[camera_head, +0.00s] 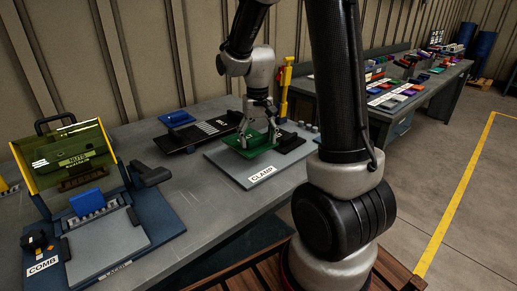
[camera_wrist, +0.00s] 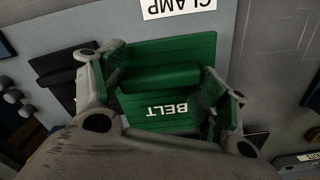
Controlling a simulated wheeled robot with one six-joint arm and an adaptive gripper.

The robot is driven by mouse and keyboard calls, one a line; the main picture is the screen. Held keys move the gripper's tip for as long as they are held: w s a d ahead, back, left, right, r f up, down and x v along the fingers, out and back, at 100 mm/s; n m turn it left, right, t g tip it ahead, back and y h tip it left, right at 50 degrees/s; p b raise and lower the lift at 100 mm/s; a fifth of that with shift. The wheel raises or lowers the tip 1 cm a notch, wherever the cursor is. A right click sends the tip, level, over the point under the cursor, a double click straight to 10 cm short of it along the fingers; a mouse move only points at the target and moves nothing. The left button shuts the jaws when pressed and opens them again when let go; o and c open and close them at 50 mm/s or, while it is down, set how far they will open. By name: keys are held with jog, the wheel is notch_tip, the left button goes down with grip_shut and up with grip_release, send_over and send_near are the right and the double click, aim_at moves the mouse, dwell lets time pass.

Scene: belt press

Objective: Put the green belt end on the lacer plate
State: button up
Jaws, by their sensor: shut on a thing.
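The green belt end (camera_head: 240,150) is a flat green piece at the grey plate labelled CLAMP (camera_head: 226,163). In the wrist view its face reads BELT (camera_wrist: 165,118) and a raised green bar (camera_wrist: 160,78) crosses it. My gripper (camera_head: 260,134) is over it, with fingers on both sides of the green piece in the wrist view (camera_wrist: 160,85), shut on it. Whether the belt end rests on the clamp plate or is just above it, I cannot tell. The lacer plate (camera_head: 108,248), a light grey plate labelled LACER, lies at the front left, with no belt on it.
A blue comb piece (camera_head: 88,203) stands behind the lacer plate, under a raised green clear guard (camera_head: 62,160). A black strip with a blue block (camera_head: 177,118) lies behind. A yellow post (camera_head: 285,90) rises beside the clamp plate. Bare bench (camera_head: 185,180) lies between the stations.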

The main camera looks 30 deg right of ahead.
jog(key=shift+f, duration=2.4)
jog(key=o, duration=1.2)
jog(key=shift+f, duration=0.1)
jog(key=shift+o, duration=0.2)
